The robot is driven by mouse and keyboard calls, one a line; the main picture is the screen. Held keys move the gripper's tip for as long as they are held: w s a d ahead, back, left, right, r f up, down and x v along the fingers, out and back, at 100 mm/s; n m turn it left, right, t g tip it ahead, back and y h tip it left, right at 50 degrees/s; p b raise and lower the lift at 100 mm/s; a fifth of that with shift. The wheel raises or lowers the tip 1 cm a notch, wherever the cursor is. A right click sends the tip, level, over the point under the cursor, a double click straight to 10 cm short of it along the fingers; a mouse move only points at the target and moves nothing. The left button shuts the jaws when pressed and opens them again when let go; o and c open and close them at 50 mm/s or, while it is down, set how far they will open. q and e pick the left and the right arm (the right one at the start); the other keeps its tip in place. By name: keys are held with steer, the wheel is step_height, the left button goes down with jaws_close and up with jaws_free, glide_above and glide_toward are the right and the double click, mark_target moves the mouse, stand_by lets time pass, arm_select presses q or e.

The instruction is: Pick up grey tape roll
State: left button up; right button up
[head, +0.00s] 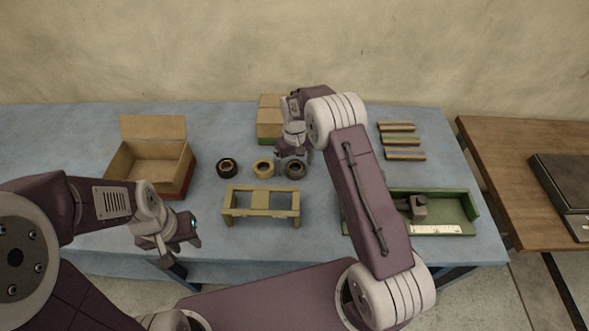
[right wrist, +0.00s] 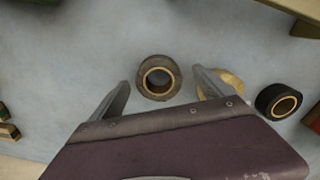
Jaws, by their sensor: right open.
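The grey tape roll (head: 295,170) lies flat on the blue table, the rightmost of three rolls in the head view. In the right wrist view the grey tape roll (right wrist: 158,78) shows its tan core, beyond and between my fingertips. My right gripper (head: 293,158) is over the grey roll's far side; in the right wrist view the right gripper (right wrist: 163,88) is open and empty, with fingers either side of the roll. My left gripper (head: 185,245) hangs over the table's front left edge, its jaw state unclear.
A tan roll (head: 263,168) lies close beside the grey one, partly behind a right finger in the wrist view. A black roll (head: 227,167) is farther left. An open cardboard box (head: 152,128), a wooden stand (head: 240,211) and a green tray (head: 474,207) stand around.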

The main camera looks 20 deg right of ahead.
mark_target(297, 170)
step_height(297, 170, down, 2)
steer(key=shift+w+d, duration=0.15)
steer(key=shift+r, duration=0.1)
steer(key=c, duration=1.5)
steer(key=shift+r, duration=0.1)
steer(key=shift+r, duration=0.25)
steer(key=r, duration=0.2)
steer(key=s+r, duration=0.1)
steer(key=r, duration=0.1)
steer(key=shift+s+d+b, duration=0.1)
steer(key=shift+d+b, duration=0.05)
steer(key=shift+b, duration=0.15)
steer(key=s+d+r, duration=0.2)
steer(key=s+r, duration=0.4)
steer(key=s, duration=0.4)
steer(key=shift+s+d+r+b, duration=0.2)
steer(key=shift+d+b, duration=0.1)
steer(key=shift+b, duration=0.15)
